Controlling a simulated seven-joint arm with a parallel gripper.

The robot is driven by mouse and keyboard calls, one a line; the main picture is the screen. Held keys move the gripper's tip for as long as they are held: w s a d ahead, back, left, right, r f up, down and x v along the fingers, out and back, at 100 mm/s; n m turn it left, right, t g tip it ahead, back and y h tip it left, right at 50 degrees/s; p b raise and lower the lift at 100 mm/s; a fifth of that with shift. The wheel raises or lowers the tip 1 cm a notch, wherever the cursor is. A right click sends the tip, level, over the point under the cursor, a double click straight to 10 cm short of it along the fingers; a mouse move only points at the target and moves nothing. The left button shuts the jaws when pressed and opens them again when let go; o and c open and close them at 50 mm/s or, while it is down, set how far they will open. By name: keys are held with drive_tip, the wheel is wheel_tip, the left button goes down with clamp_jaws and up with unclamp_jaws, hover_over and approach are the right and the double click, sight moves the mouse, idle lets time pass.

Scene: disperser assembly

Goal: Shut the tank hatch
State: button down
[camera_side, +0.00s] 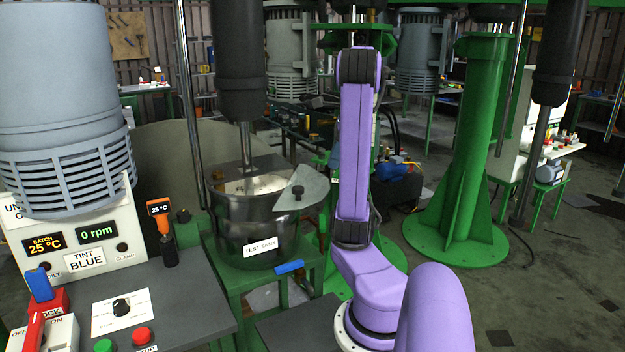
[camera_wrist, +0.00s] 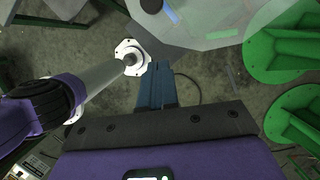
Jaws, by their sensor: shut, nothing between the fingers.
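The test tank (camera_side: 240,225) is a steel pot on a green stand in the side view, with pale contents showing through its open top.
A dark mixer column (camera_side: 241,60) with a thin shaft comes down into the tank. A metal rod (camera_side: 190,100) stands left of it. The control desk (camera_side: 165,295) is at the front left. A green pillar (camera_side: 465,150) stands to the right, with open floor around it.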

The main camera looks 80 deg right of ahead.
approach(307, 200)
wheel_tip(307, 200, down, 2)
drive_tip(key=s, duration=0.2)
drive_tip(key=w, duration=0.1)
drive_tip(key=w+f, duration=0.1)
drive_tip(key=w, duration=0.1)
drive_tip(key=shift+w+a+f, duration=0.1)
drive_tip(key=shift+w+f, duration=0.05)
drive_tip(key=shift+w, duration=0.25)
drive_tip(key=shift+w+a, duration=0.1)
drive_tip(key=shift+w+a+m, duration=0.25)
drive_tip(key=shift+w+m, duration=0.05)
drive_tip(key=shift+w, duration=0.25)
drive_tip(key=w+d+m+h, duration=0.1)
drive_tip(key=w+m, duration=0.4)
drive_tip(key=w, duration=1.5)
drive_tip(key=shift+w+h, duration=0.3)
drive_tip(key=shift+h, duration=0.2)
drive_tip(key=shift+w, duration=0.1)
